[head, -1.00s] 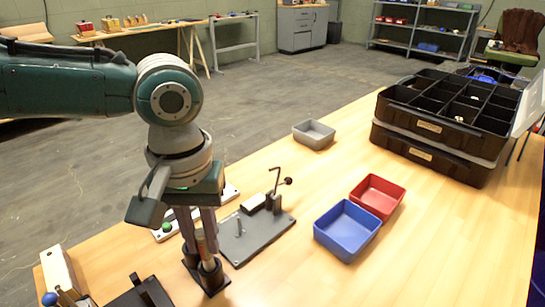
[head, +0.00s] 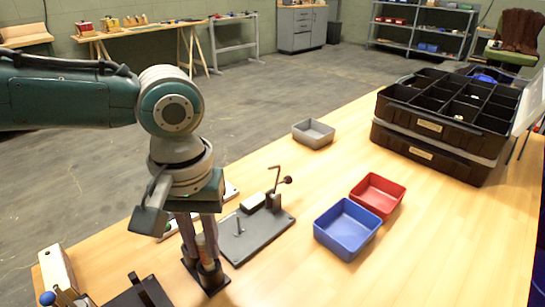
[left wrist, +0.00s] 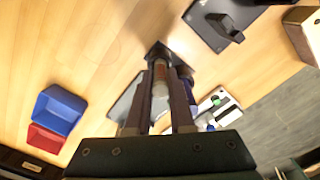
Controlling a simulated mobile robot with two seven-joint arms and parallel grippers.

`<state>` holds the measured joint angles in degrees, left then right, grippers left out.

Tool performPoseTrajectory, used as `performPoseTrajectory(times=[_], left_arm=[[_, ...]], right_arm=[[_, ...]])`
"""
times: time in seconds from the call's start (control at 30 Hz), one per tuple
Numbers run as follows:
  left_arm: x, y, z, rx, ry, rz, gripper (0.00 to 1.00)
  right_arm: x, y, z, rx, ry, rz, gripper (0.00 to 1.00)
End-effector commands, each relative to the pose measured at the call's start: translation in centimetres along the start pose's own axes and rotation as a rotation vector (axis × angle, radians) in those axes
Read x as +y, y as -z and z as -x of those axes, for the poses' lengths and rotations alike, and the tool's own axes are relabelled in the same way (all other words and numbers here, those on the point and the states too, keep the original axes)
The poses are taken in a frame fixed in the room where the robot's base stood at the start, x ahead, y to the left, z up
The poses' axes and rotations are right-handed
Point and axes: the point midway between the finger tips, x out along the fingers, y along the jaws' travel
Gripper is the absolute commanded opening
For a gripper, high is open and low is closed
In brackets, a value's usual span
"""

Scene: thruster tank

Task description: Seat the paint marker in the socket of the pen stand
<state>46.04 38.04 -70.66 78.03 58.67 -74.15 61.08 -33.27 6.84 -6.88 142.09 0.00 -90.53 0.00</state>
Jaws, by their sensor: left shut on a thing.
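The pen stand (head: 207,284) is a small dark block near the front left of the wooden table. My left gripper (head: 204,250) points down over it and is shut on the paint marker (left wrist: 160,82). The marker is a light, thin cylinder with a reddish-brown band, held upright between the fingers. In the left wrist view the stand (left wrist: 157,50) shows at the marker's far end, in line with it. The fingers hide the socket, so I cannot tell how far the marker's tip is inside it. My right gripper is not in view.
A grey plate with a clamp (head: 258,238) lies close to the right of the stand. A blue bin (head: 347,240), a red bin (head: 378,205) and a grey bin (head: 313,140) stand further right. Black organizer cases (head: 430,155) stand at the back right. The table between the bins and cases is clear.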

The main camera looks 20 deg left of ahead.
Motion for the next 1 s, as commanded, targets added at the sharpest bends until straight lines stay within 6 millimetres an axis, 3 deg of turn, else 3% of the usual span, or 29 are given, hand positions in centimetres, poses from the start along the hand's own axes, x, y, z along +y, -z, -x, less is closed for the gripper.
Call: performPoseTrajectory(times=[0.43,0.47,0.77,1.0], left_arm=[[0.05,0.00,-0.45,0.000,0.000,0.000,0.00],[0.05,0.00,-0.45,0.000,0.000,0.000,0.22],[0.04,0.01,-0.43,0.000,0.000,0.000,0.56],[0.04,0.02,-0.38,0.000,0.000,0.000,0.56]], right_arm=[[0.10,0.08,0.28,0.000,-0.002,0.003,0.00],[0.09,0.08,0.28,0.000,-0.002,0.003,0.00],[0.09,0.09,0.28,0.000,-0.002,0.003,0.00],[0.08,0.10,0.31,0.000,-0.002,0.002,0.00]])
